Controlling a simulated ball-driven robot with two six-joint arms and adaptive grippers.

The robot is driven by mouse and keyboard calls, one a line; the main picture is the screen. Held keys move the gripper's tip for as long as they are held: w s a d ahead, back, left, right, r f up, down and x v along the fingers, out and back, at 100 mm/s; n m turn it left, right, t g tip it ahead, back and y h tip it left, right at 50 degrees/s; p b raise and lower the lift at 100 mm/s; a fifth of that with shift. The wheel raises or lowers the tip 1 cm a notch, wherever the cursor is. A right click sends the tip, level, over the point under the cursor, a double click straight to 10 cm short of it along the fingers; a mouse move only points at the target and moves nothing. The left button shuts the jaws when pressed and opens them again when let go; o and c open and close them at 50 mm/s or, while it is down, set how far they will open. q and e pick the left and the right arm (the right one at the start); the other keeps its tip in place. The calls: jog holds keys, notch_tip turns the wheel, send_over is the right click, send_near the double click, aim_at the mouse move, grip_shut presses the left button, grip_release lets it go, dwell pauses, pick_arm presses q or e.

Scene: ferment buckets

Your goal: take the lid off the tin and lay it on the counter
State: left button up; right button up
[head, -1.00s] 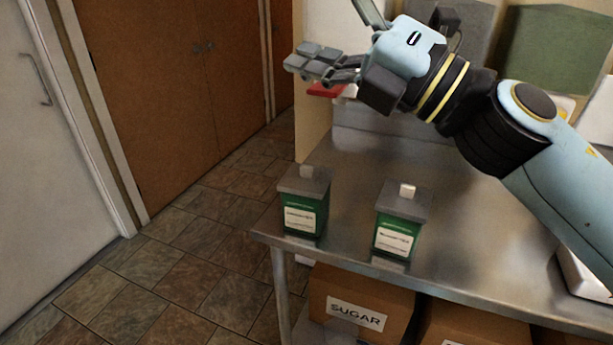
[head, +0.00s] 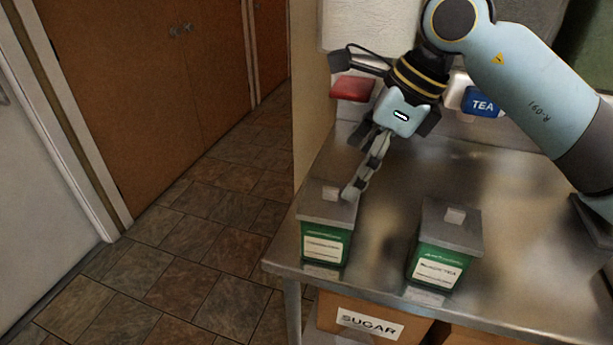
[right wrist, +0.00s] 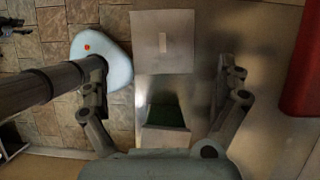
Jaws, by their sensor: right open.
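Two green tins with grey square lids and pale knobs stand on the steel counter (head: 390,215). The left tin (head: 326,246) has its lid (head: 315,205) on, and so does the right tin (head: 440,262), with its own lid (head: 466,236). My right gripper (head: 352,190) is open and empty, its fingers pointing down close to the right edge of the left tin's lid. The right wrist view shows that lid (right wrist: 147,58) ahead, with a green side (right wrist: 163,115) below it, between the spread fingers (right wrist: 165,108). I cannot tell whether a finger touches it. My left gripper is not in view.
A red container (head: 352,88) and a blue tea box (head: 482,103) are at the back of the counter. A box marked sugar (head: 368,322) is underneath. Bare counter lies between and behind the tins. The tiled floor (head: 215,215) is left of the counter.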

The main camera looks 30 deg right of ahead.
aim_at(339, 191)
jog(key=shift+w+d+f, duration=0.15)
jog(key=shift+w, duration=0.15)
jog(key=shift+f, duration=0.3)
jog(key=x, duration=0.1)
jog(key=p+x, duration=0.1)
jog(key=x, duration=0.1)
jog(key=shift+s+a+r, duration=0.1)
jog(key=shift+s+a, duration=0.05)
jog(key=shift+a, duration=0.05)
jog(key=p+x, duration=0.1)
jog(key=x, duration=0.1)
jog(key=shift+w+f, duration=0.2)
jog(key=shift+f, duration=0.15)
jog(key=shift+a+f, duration=0.1)
jog(key=shift+f, duration=0.2)
jog(key=shift+w, duration=0.1)
jog(key=c, duration=0.3)
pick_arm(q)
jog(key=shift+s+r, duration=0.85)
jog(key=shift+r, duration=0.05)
pick_arm(e)
jog(key=c, duration=0.6)
jog(key=shift+c, duration=0.2)
